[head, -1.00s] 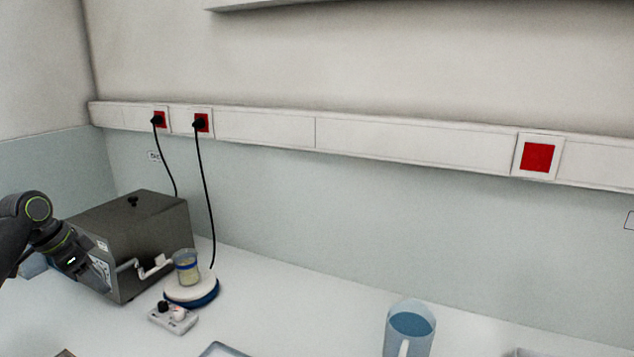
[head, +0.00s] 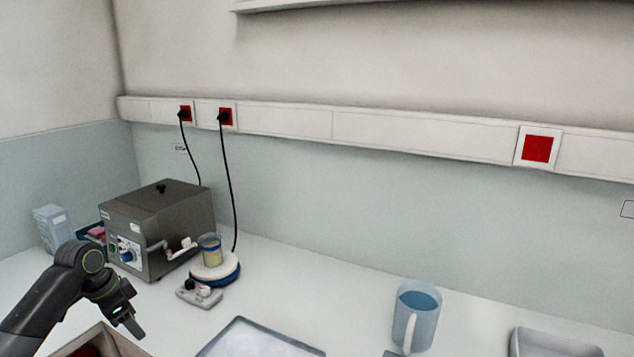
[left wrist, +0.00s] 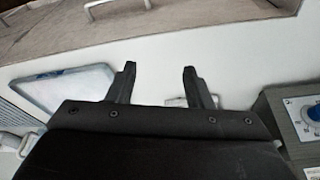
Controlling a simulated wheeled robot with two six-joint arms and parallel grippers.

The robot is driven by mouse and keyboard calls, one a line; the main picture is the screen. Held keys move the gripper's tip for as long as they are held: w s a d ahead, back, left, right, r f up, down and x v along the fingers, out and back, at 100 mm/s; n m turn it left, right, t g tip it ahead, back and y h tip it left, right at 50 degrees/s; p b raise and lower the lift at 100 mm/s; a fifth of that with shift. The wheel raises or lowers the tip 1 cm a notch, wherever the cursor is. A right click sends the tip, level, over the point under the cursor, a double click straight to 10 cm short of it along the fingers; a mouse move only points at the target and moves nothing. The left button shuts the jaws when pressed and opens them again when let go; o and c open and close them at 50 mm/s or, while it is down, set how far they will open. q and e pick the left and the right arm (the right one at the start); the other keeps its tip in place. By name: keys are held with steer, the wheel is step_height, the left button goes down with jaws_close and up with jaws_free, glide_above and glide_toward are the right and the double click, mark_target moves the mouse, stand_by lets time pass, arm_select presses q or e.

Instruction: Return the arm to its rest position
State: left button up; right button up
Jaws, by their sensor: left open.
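My left arm comes in from the left in the head view, with the left gripper (head: 137,328) low at the front left. It is in front of the grey metal box (head: 165,225) and apart from it. In the left wrist view the two fingers of the left gripper (left wrist: 158,80) stand apart with nothing between them. White worktop shows beyond the fingers. My right gripper is not in view.
A tray (head: 258,340), a blue-filled jug (head: 416,318) and a white basin (head: 553,343) stand along the front. An open box (head: 122,345) lies below the gripper. The worktop behind the tray is clear.

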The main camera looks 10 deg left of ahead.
arm_select(q)
steer(key=s+d+f+n+y, duration=0.1)
steer(key=s+d+f, duration=1.35)
steer(key=f, duration=0.25)
steer(key=s+d+r+n+t+y, duration=0.1)
steer(key=s+d+n, duration=0.2)
steer(key=s, duration=0.5)
steer(key=s+d+r+n+y, duration=0.1)
steer(key=s+d+n, duration=0.2)
steer(key=s, duration=0.5)
step_height(320, 180, down, 24)
steer(key=a+g, duration=0.1)
steer(key=a, duration=0.1)
steer(key=s+d+f+g, duration=0.1)
steer(key=s+f, duration=1.4)
steer(key=f, duration=0.1)
steer(key=shift+s+d+f+h, duration=0.2)
steer(key=shift+f+h, duration=0.05)
steer(key=shift+h, duration=0.05)
